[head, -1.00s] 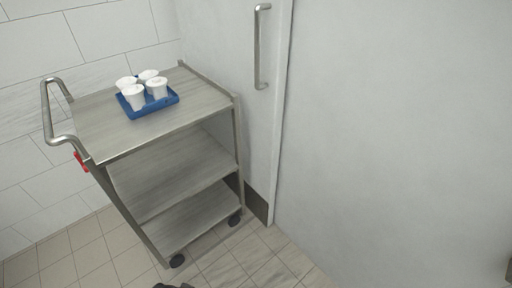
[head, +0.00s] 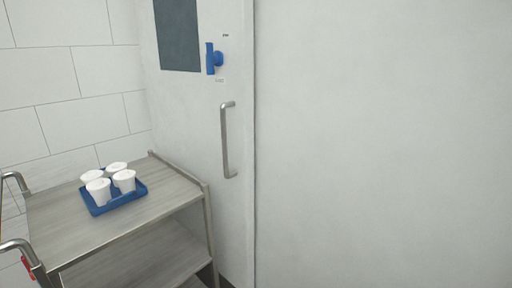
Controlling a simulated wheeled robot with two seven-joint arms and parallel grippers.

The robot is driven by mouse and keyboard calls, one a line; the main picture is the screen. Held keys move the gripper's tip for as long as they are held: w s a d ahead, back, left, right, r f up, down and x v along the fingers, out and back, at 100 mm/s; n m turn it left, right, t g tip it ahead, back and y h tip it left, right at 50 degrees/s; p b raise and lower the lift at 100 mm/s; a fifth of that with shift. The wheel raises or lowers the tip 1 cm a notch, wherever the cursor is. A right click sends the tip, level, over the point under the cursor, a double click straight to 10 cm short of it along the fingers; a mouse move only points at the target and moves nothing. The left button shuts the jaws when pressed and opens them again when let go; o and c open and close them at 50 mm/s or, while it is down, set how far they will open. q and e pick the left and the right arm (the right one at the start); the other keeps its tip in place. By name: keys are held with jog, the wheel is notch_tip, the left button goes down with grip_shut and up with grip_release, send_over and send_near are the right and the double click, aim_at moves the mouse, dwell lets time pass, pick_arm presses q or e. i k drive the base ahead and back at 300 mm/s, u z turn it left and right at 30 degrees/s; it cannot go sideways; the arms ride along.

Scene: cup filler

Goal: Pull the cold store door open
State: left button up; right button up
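The cold store door (head: 186,110) is a pale panel in the left half of the head view, with a dark window (head: 178,35) at its top. It looks shut, its right edge meeting the white wall or panel. A vertical metal bar handle (head: 225,142) is fixed near that right edge. A blue latch or lever (head: 213,58) sits above the handle, with small labels whose text is too small to read. Neither of my grippers is in view.
A metal cart (head: 60,228) stands in front of the door's lower left part. On its top shelf a blue tray (head: 121,199) holds several white cups (head: 98,191). A plain white surface (head: 385,140) fills the right half.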

aim_at(203, 124)
jog(key=z, duration=0.05)
jog(key=k, duration=0.5)
jog(key=u, duration=1.6)
jog(key=i, duration=0.9)
jog(key=z, duration=2.05)
